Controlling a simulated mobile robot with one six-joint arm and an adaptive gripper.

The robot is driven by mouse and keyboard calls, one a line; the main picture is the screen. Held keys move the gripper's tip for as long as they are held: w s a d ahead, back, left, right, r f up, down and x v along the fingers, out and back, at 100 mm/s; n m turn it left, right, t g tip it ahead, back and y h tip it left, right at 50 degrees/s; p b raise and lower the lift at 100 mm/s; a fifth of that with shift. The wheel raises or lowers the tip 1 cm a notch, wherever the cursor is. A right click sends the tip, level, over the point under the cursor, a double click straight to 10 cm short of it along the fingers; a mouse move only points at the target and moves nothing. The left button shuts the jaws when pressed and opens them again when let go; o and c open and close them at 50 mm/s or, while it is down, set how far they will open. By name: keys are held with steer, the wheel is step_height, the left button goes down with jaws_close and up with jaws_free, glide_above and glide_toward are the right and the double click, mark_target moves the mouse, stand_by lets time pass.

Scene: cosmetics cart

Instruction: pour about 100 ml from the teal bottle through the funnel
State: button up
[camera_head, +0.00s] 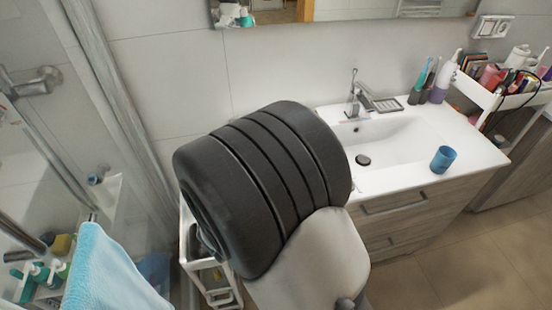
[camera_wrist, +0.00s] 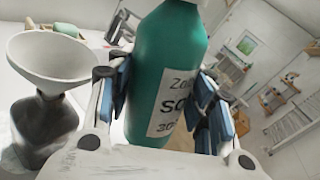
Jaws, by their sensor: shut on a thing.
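My gripper (camera_wrist: 166,98) is shut on the teal bottle (camera_wrist: 160,55) in the wrist view, with blue finger pads on both sides of it. The bottle leans slightly in the picture and has a pale label; its top is out of frame. The white funnel (camera_wrist: 62,62) is left of the gripper, apart from the teal bottle. Its stem sits in the neck of a dark grey bottle (camera_wrist: 42,125). In the head view my own arm hides the gripper, the teal bottle and the funnel.
In the head view a white cart (camera_head: 222,298) is mostly hidden behind my arm. A light-blue towel (camera_head: 105,270) and a glass shower wall (camera_head: 130,160) are on the left. Floor shows at lower right.

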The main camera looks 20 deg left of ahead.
step_height(320, 180, down, 2)
steer(key=m+b, duration=0.2)
steer(key=shift+d+f+b, duration=0.1)
steer(key=shift+d+b, duration=0.05)
steer(key=shift+b, duration=0.25)
steer(key=shift+s+d+m+b, duration=0.1)
steer(key=shift+m+b, duration=0.7)
steer(key=shift+b, duration=0.05)
stand_by(1.2)
